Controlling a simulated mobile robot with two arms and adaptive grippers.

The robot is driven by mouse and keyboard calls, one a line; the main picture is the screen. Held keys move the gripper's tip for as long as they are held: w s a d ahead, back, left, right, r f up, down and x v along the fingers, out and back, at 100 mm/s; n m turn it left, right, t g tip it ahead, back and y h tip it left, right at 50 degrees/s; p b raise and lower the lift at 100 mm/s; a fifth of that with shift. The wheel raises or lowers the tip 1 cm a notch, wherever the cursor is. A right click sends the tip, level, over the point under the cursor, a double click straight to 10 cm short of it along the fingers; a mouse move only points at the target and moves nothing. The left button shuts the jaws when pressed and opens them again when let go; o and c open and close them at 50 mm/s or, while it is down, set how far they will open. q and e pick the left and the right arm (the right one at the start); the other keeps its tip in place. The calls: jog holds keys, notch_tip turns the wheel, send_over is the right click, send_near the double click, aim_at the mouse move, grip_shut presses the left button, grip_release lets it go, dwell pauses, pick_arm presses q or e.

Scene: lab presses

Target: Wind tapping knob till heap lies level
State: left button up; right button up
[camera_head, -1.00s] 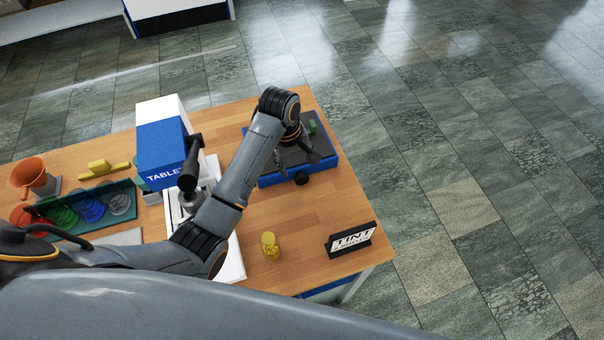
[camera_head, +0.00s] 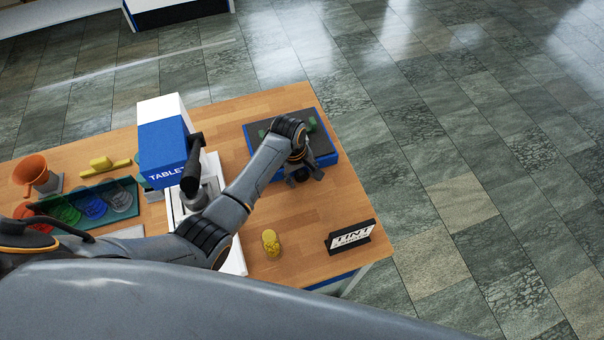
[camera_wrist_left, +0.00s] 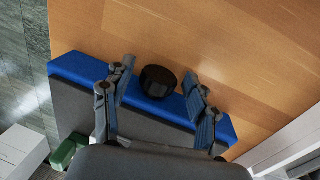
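The black round knob (camera_wrist_left: 157,82) sits on the front of a blue box with a dark grey top, the tapping unit (camera_head: 326,147). In the left wrist view it lies between the two spread fingers of my left gripper (camera_wrist_left: 160,92), with a gap on each side. In the head view my left gripper (camera_head: 304,174) points down at the unit's front edge and mostly covers the knob. It is open and holds nothing. I cannot make out a heap. My right gripper is not in view.
A blue and white tablet press (camera_head: 163,150) with a black handle stands left of my arm. A small yellow jar (camera_head: 270,242) and a sign (camera_head: 351,237) stand in front. A green rack (camera_head: 124,207) holds coloured dishes beside an orange funnel (camera_head: 31,172).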

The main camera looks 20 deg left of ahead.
pick_arm(q)
jog(key=c, duration=0.9)
jog(key=shift+w+d+g+y, duration=0.1)
jog(key=shift+d+g+y, duration=0.05)
jog(key=shift+g+y, duration=0.3)
jog(key=shift+d+g+y, duration=0.1)
jog(key=shift+g+y, duration=0.25)
jog(key=shift+y, duration=0.3)
jog(key=y+b, duration=0.1)
jog(key=g+y+b, duration=0.1)
jog(key=b, duration=0.1)
jog(key=shift+w+d+f, duration=0.1)
jog(key=shift+w+f, duration=0.05)
jog(key=shift+f, duration=0.15)
jog(key=shift+r+g, duration=0.15)
jog(key=shift+g, duration=0.15)
jog(key=shift+y, duration=0.3)
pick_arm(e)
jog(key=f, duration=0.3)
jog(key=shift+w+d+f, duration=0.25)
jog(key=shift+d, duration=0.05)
pick_arm(q)
jog(key=shift+r, duration=0.1)
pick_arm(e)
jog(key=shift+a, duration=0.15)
